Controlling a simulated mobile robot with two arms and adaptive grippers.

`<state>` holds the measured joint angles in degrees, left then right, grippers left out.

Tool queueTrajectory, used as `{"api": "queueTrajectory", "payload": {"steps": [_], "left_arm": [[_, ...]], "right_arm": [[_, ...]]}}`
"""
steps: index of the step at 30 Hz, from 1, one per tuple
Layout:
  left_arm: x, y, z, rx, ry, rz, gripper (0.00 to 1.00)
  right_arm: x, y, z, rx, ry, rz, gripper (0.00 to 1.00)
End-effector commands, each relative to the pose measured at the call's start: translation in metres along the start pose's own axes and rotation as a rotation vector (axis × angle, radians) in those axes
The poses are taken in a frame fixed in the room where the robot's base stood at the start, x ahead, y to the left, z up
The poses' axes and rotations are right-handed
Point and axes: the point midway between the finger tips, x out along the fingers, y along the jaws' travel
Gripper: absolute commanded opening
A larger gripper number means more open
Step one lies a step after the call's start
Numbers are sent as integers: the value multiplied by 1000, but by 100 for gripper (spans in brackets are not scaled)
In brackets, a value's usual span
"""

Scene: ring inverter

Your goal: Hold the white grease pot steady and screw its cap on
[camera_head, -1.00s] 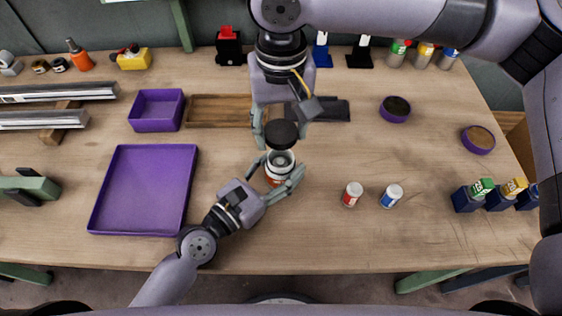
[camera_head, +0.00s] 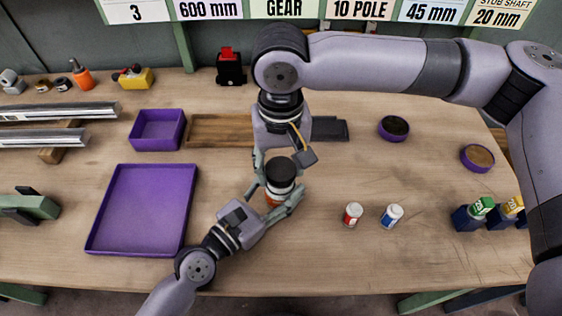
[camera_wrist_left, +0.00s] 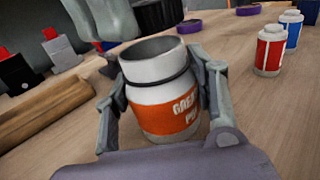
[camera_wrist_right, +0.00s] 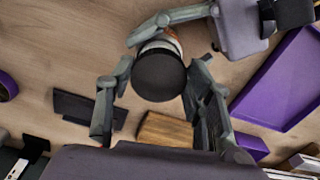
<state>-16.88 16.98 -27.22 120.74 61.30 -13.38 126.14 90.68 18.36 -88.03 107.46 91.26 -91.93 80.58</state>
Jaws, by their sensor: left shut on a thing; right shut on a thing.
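The white grease pot (camera_head: 274,201) has an orange label and stands upright on the bench. In the left wrist view the pot (camera_wrist_left: 165,107) shows its open mouth and a dark ring round its neck. My left gripper (camera_head: 278,196) is shut around the pot's body from the front. The black cap (camera_head: 280,170) is in my right gripper (camera_head: 280,166), which is shut on its sides from above. The left wrist view shows the cap (camera_wrist_left: 160,14) above the mouth, apart from it. In the right wrist view the cap (camera_wrist_right: 158,75) hides most of the pot.
A red-labelled bottle (camera_head: 353,214) and a blue-labelled bottle (camera_head: 391,216) stand to the right. A purple tray (camera_head: 140,212) and a smaller purple bin (camera_head: 157,131) lie to the left.

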Motion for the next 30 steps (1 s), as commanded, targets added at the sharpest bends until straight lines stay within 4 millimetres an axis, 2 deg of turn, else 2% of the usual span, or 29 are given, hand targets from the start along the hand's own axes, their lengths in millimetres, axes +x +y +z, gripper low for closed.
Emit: {"api": "queueTrajectory", "payload": {"steps": [6,30], "left_arm": [[0,0,0,0,1,0,2],[0,0,0,0,1,0,2]], "right_arm": [[13,0,0,0,-1,-1,39],[18,0,0,0,0,0,39]]}}
